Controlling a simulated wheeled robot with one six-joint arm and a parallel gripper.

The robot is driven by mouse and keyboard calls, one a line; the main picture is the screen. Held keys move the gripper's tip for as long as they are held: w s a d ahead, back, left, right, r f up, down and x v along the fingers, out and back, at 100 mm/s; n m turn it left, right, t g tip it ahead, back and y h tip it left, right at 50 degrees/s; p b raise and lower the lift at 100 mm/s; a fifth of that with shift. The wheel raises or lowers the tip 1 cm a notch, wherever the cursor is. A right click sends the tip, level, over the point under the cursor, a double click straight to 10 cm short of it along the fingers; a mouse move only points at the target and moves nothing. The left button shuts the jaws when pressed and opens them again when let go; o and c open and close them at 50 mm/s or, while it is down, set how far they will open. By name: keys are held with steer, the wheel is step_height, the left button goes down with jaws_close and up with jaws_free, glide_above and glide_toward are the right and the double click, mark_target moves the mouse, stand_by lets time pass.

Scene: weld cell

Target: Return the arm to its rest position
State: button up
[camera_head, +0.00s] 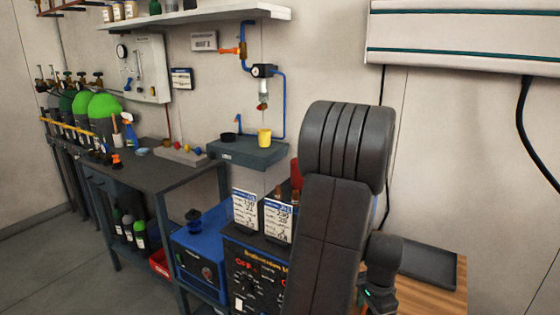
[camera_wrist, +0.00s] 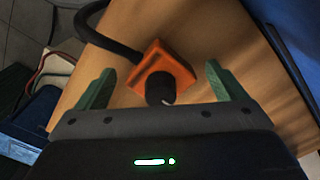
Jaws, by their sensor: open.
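My arm rises large in the centre right of the head view, folded at its elbow, in front of the welding machines and the wall. My gripper (camera_wrist: 160,92) shows in the wrist view with its two green fingers spread apart. An orange block-like thing (camera_wrist: 165,68) with a black round end and a black cable lies between and beyond the fingers, over a wooden surface (camera_wrist: 205,32). The fingers do not visibly touch it. The gripper's fingers are hidden in the head view.
A dark workbench (camera_head: 165,172) stands left, with gas cylinders (camera_head: 102,112) beyond it. A blue machine (camera_head: 200,252) and a black machine (camera_head: 255,275) stand close left of my arm. A dark tray (camera_head: 430,264) lies right on wood.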

steer(key=shift+r+p, duration=0.45)
steer(key=shift+r, duration=1.3)
steer(key=shift+f, duration=0.1)
